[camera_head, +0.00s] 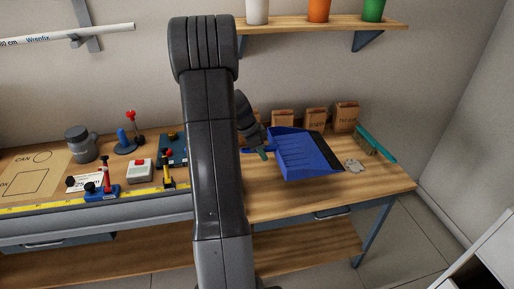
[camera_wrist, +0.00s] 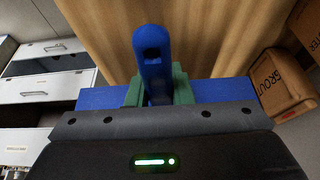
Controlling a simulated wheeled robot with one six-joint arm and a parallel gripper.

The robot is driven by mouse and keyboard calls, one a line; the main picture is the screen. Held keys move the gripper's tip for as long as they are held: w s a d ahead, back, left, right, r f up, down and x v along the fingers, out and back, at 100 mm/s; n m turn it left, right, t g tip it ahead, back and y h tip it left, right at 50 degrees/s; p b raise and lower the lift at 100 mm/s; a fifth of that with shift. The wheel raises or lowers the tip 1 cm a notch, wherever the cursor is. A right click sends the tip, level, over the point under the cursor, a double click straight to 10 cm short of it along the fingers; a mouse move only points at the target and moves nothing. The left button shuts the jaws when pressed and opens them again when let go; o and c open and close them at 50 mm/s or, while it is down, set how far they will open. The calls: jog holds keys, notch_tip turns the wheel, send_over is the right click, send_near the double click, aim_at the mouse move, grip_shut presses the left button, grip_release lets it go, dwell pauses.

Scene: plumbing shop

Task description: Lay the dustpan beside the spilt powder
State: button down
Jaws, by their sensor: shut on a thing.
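My gripper (camera_head: 264,152) is shut on the handle of the blue dustpan (camera_head: 305,158), over the right part of the wooden bench. In the wrist view the green fingers of my gripper (camera_wrist: 158,88) stand on both sides of the blue handle (camera_wrist: 152,62). The pan's dark-lipped open side points right, towards the spilt powder (camera_head: 354,166). The powder is a small grey-white patch on the bench, just right of the pan. I cannot tell whether the pan touches the bench. Most of the pan is hidden behind my gripper in the wrist view.
A teal hand brush (camera_head: 376,146) lies right of and behind the powder. Several brown bags, one marked GROUT (camera_wrist: 281,86) in the wrist view, stand along the wall behind the pan. The bench (camera_head: 320,200) is clear in front of pan and powder. Tools crowd the left side.

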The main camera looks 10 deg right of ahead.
aim_at(246, 149)
jog(key=shift+f+b, duration=1.35)
jog(key=shift+f, duration=2.45)
notch_tip(246, 149, down, 4)
jog(key=b, duration=0.5)
jog(key=shift+r, duration=0.1)
jog(key=c, duration=1.2)
grip_release()
jog(key=shift+s, duration=0.1)
jog(key=v, duration=1.3)
jog(key=shift+a+r, duration=0.2)
jog(key=shift+r, duration=0.1)
